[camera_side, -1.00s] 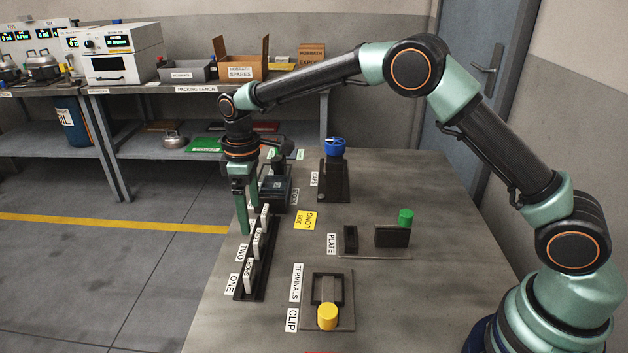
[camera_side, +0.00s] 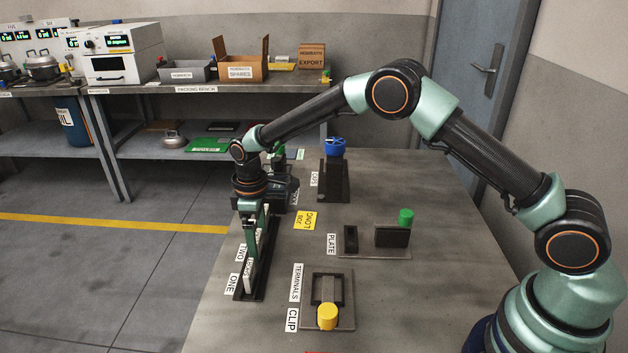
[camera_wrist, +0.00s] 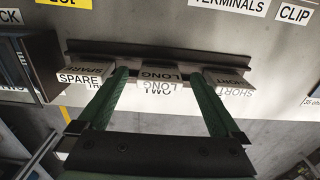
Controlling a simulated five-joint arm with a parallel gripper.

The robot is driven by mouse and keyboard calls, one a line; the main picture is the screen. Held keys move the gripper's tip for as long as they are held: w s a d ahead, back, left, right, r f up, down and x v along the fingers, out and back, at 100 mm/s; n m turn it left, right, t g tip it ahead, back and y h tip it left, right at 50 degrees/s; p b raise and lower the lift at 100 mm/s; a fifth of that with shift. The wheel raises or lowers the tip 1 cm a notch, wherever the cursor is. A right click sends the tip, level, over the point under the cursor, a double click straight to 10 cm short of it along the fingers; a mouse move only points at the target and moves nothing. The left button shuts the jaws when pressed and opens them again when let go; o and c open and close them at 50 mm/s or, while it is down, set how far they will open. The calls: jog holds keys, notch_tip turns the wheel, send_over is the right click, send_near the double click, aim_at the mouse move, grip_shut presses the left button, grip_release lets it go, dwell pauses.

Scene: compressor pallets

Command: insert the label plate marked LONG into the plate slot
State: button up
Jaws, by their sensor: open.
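The label plate marked LONG (camera_wrist: 157,76) stands in the middle of a dark rack (camera_wrist: 150,48), between the SPARE plate (camera_wrist: 85,72) and the SHORT plate (camera_wrist: 228,80). My gripper (camera_wrist: 158,72) is open, with one green finger on each side of the LONG plate in the wrist view. Gaps show between the fingers and that plate. In the side view my gripper (camera_side: 250,255) is down at the rack (camera_side: 250,290) and partly hides the plates. The PLATE fixture (camera_side: 372,253) has a dark slotted block on the left and a dark upright piece with a green knob on the right.
A yellow card reading JOB LONG (camera_side: 306,220) lies between the rack and the PLATE fixture. The TERMINALS and CLIP fixture (camera_side: 342,315) with a yellow knob is nearer the camera. A dark stand with a blue knob (camera_side: 336,148) is behind. Bare table lies between them.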

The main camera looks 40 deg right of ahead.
aim_at(257, 236)
jog(key=c, duration=1.4)
jog(key=shift+r, duration=0.1)
jog(key=shift+c, duration=0.2)
notch_tip(257, 236, up, 18)
jog(key=s+d+f, duration=0.4)
jog(key=s+d, duration=0.1)
jog(key=d, duration=0.3)
jog(key=s+d+f, duration=0.4)
jog(key=s+d, duration=0.2)
jog(key=d, duration=0.3)
jog(key=shift+s+d+f, duration=0.2)
jog(key=shift+s+f, duration=0.1)
jog(key=shift+f, duration=0.1)
